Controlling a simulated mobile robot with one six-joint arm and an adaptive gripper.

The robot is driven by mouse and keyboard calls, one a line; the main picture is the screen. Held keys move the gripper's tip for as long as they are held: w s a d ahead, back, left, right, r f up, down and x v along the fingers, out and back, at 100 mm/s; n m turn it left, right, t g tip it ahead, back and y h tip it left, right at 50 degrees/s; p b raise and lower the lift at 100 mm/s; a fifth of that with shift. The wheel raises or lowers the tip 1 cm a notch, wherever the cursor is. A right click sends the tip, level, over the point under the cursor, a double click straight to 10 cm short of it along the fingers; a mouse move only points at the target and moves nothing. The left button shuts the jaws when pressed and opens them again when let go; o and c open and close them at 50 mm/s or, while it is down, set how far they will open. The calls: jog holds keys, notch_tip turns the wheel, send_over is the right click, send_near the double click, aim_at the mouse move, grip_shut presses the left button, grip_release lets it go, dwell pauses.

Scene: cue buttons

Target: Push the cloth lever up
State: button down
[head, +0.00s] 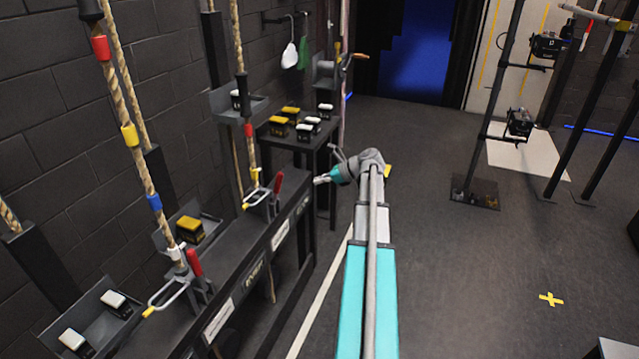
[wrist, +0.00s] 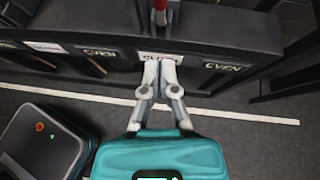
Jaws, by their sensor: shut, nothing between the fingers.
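Two red-handled levers stand on the dark rail: the far one (head: 278,183) and the near one (head: 194,262). Both red handles point up. I cannot read which is the cloth lever. My gripper (head: 319,181) is to the right of the far lever, apart from it. In the wrist view the shut, empty fingers (wrist: 160,64) are in front of the rail's face and partly cover a white label (wrist: 158,55). A red handle (wrist: 160,4) shows just above them at the top edge, mostly cut off.
The rail (wrist: 208,32) carries more label plates, one reading like EVEN (wrist: 222,66). Ropes (head: 128,110) rise behind the levers. A side table (head: 272,141) holds several small blocks. A dark case-like part is at lower left of the wrist view. The floor (head: 470,270) at right is largely clear.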

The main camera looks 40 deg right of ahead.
jog(key=b, duration=0.4)
send_near(277, 191)
notch_tip(277, 191, down, 2)
jog(key=shift+w+a+r+p, duration=0.1)
jog(key=shift+w+a+p, duration=0.15)
jog(key=shift+w, duration=0.45)
jog(key=shift+w+a+r+p, duration=0.2)
jog(key=shift+w+p, duration=0.1)
jog(key=shift+w, duration=0.35)
jog(key=shift+w+a+r+p, duration=0.1)
jog(key=shift+w+a+p, duration=0.15)
jog(key=shift+w, duration=0.45)
jog(key=shift+d, duration=0.2)
